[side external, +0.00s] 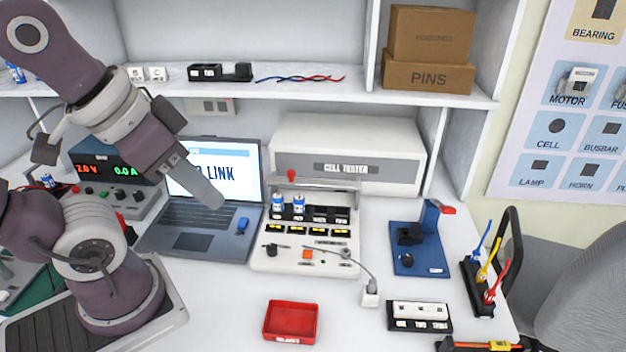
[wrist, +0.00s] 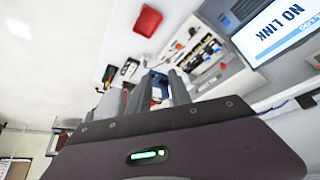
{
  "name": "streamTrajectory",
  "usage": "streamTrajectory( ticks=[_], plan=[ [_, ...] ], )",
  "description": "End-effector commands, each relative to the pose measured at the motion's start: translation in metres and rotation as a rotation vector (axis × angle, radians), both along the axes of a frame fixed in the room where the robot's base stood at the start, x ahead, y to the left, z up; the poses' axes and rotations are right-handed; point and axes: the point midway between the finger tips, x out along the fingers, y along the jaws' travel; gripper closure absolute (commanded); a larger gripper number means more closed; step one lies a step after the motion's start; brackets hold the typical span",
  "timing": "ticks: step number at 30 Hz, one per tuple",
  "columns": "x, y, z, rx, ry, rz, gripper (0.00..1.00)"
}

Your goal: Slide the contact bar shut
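The contact bar (side external: 325,183) looks like a pale rail with a red knob (side external: 291,175). It runs along the back of the white tester panel (side external: 262,258), behind a black cell holder (side external: 328,215). Two blue-and-white cells (side external: 288,205) stand in the holder's left slots; the slots to their right look empty. I cannot tell a gap between bar and cells. My gripper (side external: 215,202) hangs over the laptop, left of the panel and apart from the bar. In the wrist view, my grey fingers (wrist: 160,88) stand apart with nothing held between them.
The laptop (side external: 205,215) reads "NO LINK" and stands left of the panel. A red tray (side external: 291,321) lies in front. A blue fixture (side external: 417,245) and a colored-lever rack (side external: 485,280) stand to the right. The white CELL TESTER box (side external: 365,145) is behind.

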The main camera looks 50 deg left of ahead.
Motion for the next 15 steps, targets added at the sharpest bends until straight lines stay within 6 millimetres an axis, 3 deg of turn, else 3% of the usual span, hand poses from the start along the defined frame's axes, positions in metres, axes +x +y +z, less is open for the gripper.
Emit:
streamTrajectory(
  ticks=[1,3,5,9,11,15],
  plan=[
    [0.007,0.001,0.003,-0.003,0.004,0.011,0.87],
    [0.027,0.006,0.012,-0.009,0.015,0.042,1.0],
    [0.057,0.015,0.022,-0.018,0.026,0.086,1.0],
    [0.146,0.055,0.03,-0.037,0.056,0.215,1.0],
    [0.184,0.078,0.025,-0.043,0.067,0.272,1.0],
    [0.264,0.145,-0.011,-0.053,0.096,0.404,1.0]
  ],
)
